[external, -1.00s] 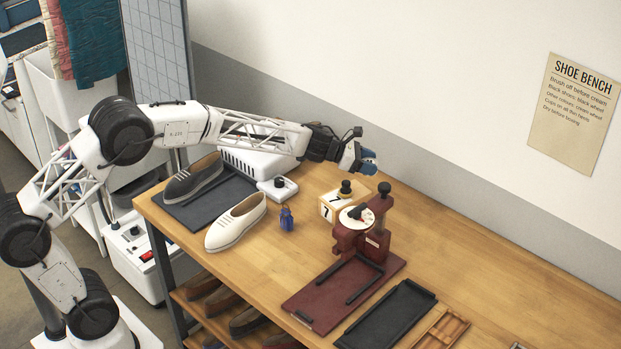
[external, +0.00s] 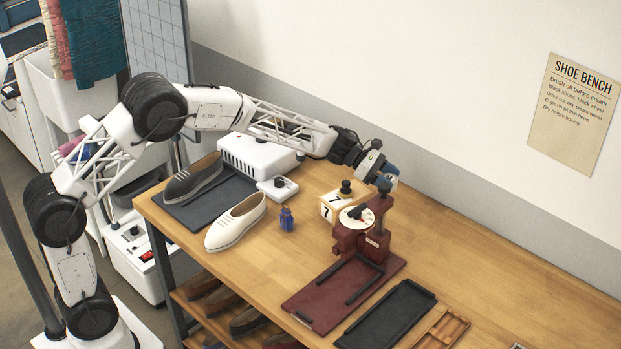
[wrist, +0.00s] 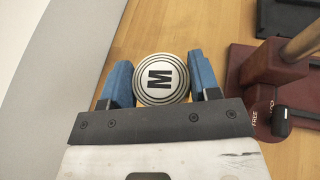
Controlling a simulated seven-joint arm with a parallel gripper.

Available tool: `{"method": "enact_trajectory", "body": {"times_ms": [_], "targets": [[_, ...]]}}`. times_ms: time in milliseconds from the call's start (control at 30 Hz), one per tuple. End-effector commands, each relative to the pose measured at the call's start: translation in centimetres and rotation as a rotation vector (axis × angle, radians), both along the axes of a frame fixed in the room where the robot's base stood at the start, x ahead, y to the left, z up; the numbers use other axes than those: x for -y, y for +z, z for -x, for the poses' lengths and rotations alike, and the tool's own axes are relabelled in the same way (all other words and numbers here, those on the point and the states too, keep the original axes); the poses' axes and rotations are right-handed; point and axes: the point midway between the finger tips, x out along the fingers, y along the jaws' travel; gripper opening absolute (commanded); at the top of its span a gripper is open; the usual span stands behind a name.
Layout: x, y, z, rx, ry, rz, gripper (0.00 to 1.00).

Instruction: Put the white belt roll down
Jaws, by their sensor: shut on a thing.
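The white belt roll (wrist: 161,78) shows in the wrist view as a round white face with dark rings and a black M. My gripper (wrist: 161,84) has its two blue fingers on either side of the roll and is shut on it. In the external view my gripper (external: 387,176) is behind the dark red press, tilted downward. I cannot make out the roll in that view. The wooden bench top (external: 480,230) lies beneath; how far the roll is above it I cannot tell.
The bench's back right is clear.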

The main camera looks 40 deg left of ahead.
Motion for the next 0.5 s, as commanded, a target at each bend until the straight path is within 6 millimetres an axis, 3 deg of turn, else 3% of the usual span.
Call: {"method": "enact_trajectory", "body": {"times_ms": [500], "targets": [[4.4,-0.7,0.8,-0.001,-0.243,-0.001,0.31]]}}
